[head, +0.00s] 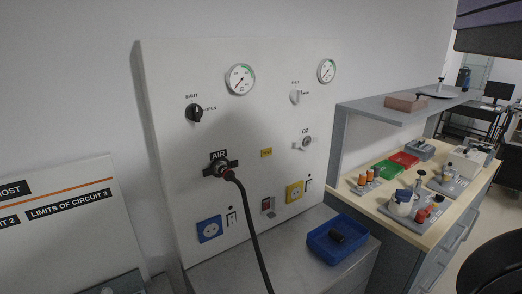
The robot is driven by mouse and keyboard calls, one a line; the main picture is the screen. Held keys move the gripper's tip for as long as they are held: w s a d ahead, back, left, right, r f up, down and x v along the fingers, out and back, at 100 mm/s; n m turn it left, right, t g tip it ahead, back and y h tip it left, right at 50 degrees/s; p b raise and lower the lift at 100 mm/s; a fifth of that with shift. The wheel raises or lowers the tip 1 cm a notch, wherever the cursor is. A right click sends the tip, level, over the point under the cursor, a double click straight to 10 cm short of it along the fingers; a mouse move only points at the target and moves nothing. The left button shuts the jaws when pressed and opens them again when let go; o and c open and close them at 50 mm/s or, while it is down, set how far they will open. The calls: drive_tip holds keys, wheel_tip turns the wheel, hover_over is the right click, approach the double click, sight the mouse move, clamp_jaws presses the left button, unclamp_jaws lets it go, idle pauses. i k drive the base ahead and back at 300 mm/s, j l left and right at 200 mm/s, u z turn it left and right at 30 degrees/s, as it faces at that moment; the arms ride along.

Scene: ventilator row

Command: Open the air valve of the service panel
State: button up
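The white service panel (165,150) stands against the wall, left of centre in the head view. A black round valve knob (194,113) sits at its upper left, with "SHUT" printed above it and "OPEN" to its right. I cannot clearly tell which word the knob points at. Below it is the outlet marked "AIR" (219,155), with a dark hose (250,220) plugged in and hanging down. A round gauge (240,79) is up and right of the black knob; its needle is too small to read surely. My gripper is not in view.
A white knob (295,97), a second gauge (326,71) and an O2 outlet (306,142) are on the panel's right. A blue tray (362,240) holding a dark object is on the grey ledge (215,277) below. A workbench (385,217) stands at right. The space before the black knob looks clear.

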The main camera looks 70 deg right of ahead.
sight(194, 112)
drive_tip(key=j, duration=0.45)
drive_tip(key=j+z, duration=0.15)
drive_tip(key=z, duration=0.2)
drive_tip(key=j+z, duration=0.15)
drive_tip(key=z, duration=0.2)
drive_tip(key=j+z, duration=0.15)
drive_tip(key=z, duration=0.2)
